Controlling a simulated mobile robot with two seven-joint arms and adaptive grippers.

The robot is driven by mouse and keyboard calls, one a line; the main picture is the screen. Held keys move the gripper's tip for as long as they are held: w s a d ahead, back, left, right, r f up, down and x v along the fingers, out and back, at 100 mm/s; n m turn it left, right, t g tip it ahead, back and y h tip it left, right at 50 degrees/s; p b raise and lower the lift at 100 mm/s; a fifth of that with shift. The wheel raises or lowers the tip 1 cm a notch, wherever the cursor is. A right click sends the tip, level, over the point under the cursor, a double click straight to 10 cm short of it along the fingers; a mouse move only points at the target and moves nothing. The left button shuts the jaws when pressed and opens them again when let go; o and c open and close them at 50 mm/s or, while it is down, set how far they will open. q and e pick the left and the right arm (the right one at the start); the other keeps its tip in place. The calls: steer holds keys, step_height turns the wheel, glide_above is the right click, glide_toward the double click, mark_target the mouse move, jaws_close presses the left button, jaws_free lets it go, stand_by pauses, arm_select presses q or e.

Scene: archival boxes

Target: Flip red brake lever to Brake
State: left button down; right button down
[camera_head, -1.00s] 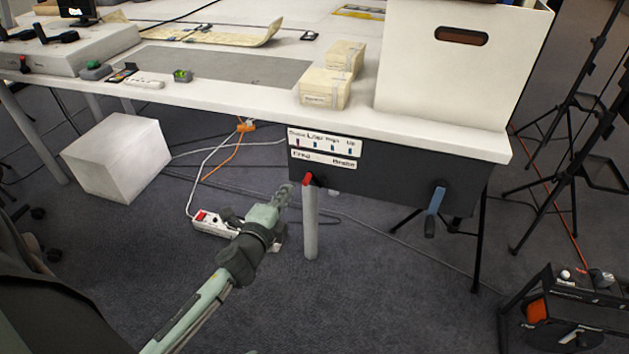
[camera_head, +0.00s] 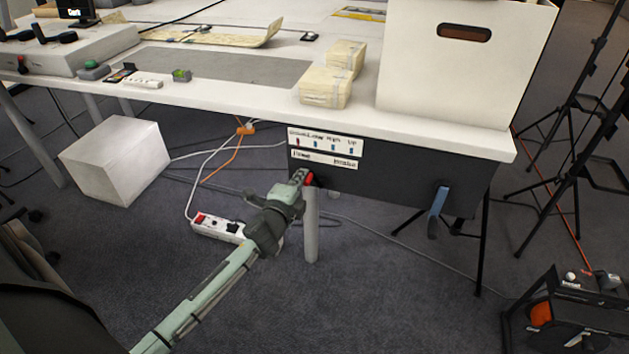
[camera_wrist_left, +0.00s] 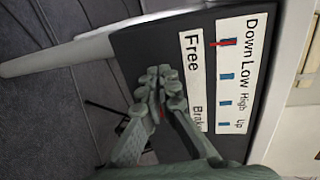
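The red brake lever (camera_head: 309,179) is on the dark front panel (camera_head: 400,190) under the desk edge, below the "Free" end of the Free/Brake label (camera_head: 325,159). My left gripper (camera_head: 301,177) is at the lever, on its left side in the head view. In the left wrist view, its fingertips (camera_wrist_left: 162,76) are together in front of the panel, and a bit of red (camera_wrist_left: 162,113) shows through the gap behind them. Most of the lever is hidden there, so firm contact cannot be told. "Brake" (camera_wrist_left: 197,118) is partly covered by a finger. My right gripper is out of view.
A blue lever (camera_head: 437,212) hangs farther right on the panel. A label with Down, Low, High and Up (camera_head: 325,142) sits above. A desk leg (camera_head: 311,230) stands just below the red lever. A power strip (camera_head: 216,228) and cables lie on the floor.

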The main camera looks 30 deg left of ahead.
arm_select(q)
steer(key=shift+w+d, duration=0.25)
steer(key=shift+d, duration=0.7)
steer(key=shift+w+d, duration=0.2)
steer(key=shift+d, duration=0.75)
steer(key=shift+s+a, duration=0.1)
steer(key=shift+s, duration=0.35)
steer(key=s, duration=0.6)
steer(key=shift+s+a, duration=0.15)
steer(key=shift+s, duration=0.1)
